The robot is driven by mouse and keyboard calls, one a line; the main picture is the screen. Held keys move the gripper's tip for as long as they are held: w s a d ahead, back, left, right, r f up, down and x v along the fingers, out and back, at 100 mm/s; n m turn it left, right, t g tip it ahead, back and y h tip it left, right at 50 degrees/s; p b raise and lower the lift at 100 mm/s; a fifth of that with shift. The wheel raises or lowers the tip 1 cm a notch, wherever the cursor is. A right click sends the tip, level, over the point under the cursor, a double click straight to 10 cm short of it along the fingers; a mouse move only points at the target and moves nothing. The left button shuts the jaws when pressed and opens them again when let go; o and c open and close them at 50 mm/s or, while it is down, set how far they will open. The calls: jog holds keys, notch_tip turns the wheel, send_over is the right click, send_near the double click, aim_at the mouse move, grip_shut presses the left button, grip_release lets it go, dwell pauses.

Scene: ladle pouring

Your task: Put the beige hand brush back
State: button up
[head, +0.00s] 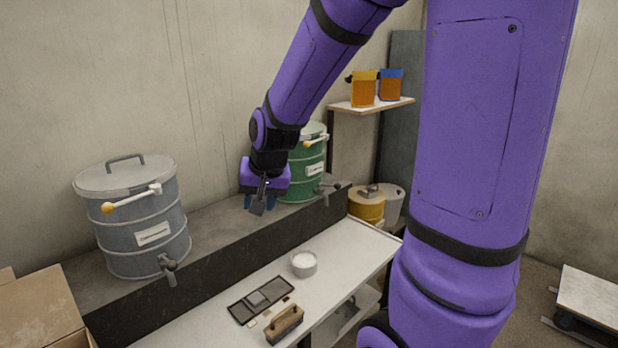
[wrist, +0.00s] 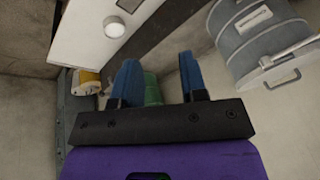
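The beige hand brush (head: 285,323), a block with a dark handle on top, stands on the white bench (head: 345,245) near its front edge. My gripper (head: 260,207) is well above and behind it, over the dark ledge between the two drums. In the wrist view my gripper (wrist: 162,80) has its two blue fingers apart with nothing held between them. The brush does not show in the wrist view.
A dark tray (head: 246,314) and a white bowl (head: 303,263) sit on the bench near the brush. A grey drum (head: 150,218) and a green drum (head: 298,178) with taps stand on the ledge. A cardboard box (head: 35,312) is at left.

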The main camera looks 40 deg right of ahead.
jog(key=s+a+r+n, duration=0.1)
jog(key=s+r+n, duration=0.2)
jog(key=s+r, duration=0.3)
jog(key=s+a+r+n+t, duration=0.1)
jog(key=s+r, duration=0.5)
jog(key=s, duration=0.7)
jog(key=shift+s+a+r+n, duration=0.35)
jog(key=shift+a+n, duration=0.4)
jog(key=shift+n, duration=0.35)
jog(key=shift+w, duration=0.1)
